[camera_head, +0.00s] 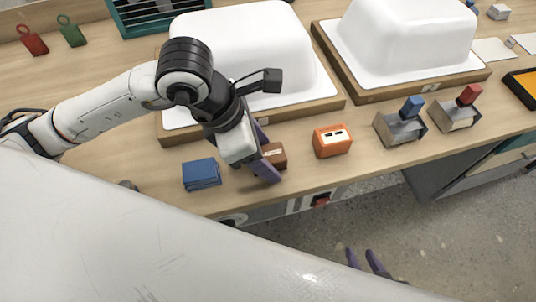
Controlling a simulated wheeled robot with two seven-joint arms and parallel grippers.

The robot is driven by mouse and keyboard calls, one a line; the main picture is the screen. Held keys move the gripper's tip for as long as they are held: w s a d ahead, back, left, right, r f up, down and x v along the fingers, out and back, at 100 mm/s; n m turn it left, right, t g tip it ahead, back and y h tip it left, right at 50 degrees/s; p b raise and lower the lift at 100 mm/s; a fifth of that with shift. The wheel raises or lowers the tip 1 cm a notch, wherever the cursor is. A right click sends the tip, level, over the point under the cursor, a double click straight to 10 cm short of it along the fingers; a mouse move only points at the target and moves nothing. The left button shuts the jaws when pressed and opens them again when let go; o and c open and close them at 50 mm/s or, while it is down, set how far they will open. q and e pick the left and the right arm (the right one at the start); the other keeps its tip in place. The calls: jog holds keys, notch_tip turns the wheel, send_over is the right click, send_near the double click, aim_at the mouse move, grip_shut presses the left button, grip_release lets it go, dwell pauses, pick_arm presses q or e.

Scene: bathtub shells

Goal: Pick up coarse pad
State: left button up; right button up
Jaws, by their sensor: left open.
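A small brown block with a pale label, which I take to be the coarse pad (279,157), lies on the wooden bench in front of the left white tub shell. My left gripper (270,158) is at the block, open, with one purple finger on its far side and one on its near side. The gripper hides part of the block, and I cannot tell whether the fingers touch it. My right gripper (364,261) shows only as two purple fingertips, apart and empty, low over the floor in front of the bench.
A folded blue cloth stack (202,174) lies left of the block, and an orange box (332,141) stands to its right. White tub shells (250,45) on wooden frames stand behind. Metal holders with blue (412,106) and red (468,94) tops are further right.

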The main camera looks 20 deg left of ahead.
pick_arm(q)
jog(key=c, duration=1.1)
notch_tip(320, 180, up, 10)
jog(key=shift+r+p, duration=0.1)
jog(key=shift+p, duration=0.2)
jog(key=shift+c, duration=0.2)
jog(key=o, duration=0.5)
jog(key=c, duration=0.4)
